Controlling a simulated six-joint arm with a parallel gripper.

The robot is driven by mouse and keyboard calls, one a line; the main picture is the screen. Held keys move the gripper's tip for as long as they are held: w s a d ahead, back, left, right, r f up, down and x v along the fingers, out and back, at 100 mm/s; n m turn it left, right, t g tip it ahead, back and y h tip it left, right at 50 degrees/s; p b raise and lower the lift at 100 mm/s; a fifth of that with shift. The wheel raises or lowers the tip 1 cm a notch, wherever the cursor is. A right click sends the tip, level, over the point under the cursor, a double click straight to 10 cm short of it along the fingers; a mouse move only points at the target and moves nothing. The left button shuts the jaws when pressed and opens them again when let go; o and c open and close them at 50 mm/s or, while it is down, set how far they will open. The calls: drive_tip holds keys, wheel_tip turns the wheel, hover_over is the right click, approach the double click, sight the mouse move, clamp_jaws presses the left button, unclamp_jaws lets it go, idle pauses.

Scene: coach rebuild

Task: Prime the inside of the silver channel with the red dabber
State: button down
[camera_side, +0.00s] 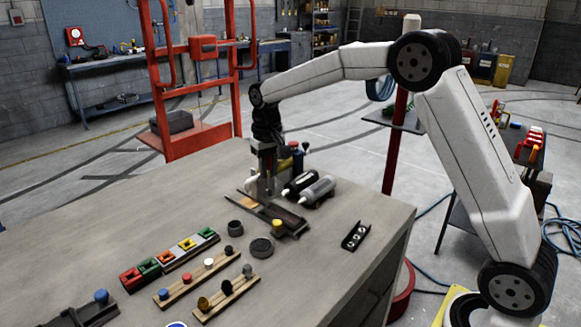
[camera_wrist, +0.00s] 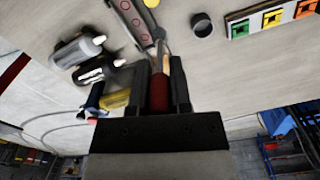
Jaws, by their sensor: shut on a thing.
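My gripper (camera_wrist: 163,70) is shut on the red dabber (camera_wrist: 158,94). In the wrist view the dabber's red body sits between the fingers and its pale tan end points away from the palm. The silver channel (camera_wrist: 131,19) lies on the bench just beyond that end, as a long narrow strip with several round spots along it. I cannot tell whether the tip touches the channel. In the side view my gripper (camera_side: 266,188) points down over the far end of the channel (camera_side: 285,216); the dabber is not clear there.
A grey bottle (camera_side: 318,189) and a black bottle (camera_side: 299,182) lie close right of my gripper. A dark cup (camera_side: 235,228), a dark round disc (camera_side: 262,247), a coloured block row (camera_side: 170,258) and two wooden peg racks (camera_side: 198,278) stand nearer. The right front bench top is mostly clear.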

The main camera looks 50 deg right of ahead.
drive_tip(key=w+d+f, duration=0.3)
drive_tip(key=w+d, duration=0.2)
drive_tip(key=w, duration=0.1)
drive_tip(key=shift+d+f, duration=0.15)
drive_tip(key=shift+d, duration=0.2)
drive_tip(key=shift+f, duration=0.1)
drive_tip(key=shift+s+f, duration=0.1)
drive_tip(key=shift+f, duration=1.55)
drive_tip(key=shift+r, duration=0.1)
wheel_tip(320, 180, up, 4)
drive_tip(key=shift+r, duration=0.15)
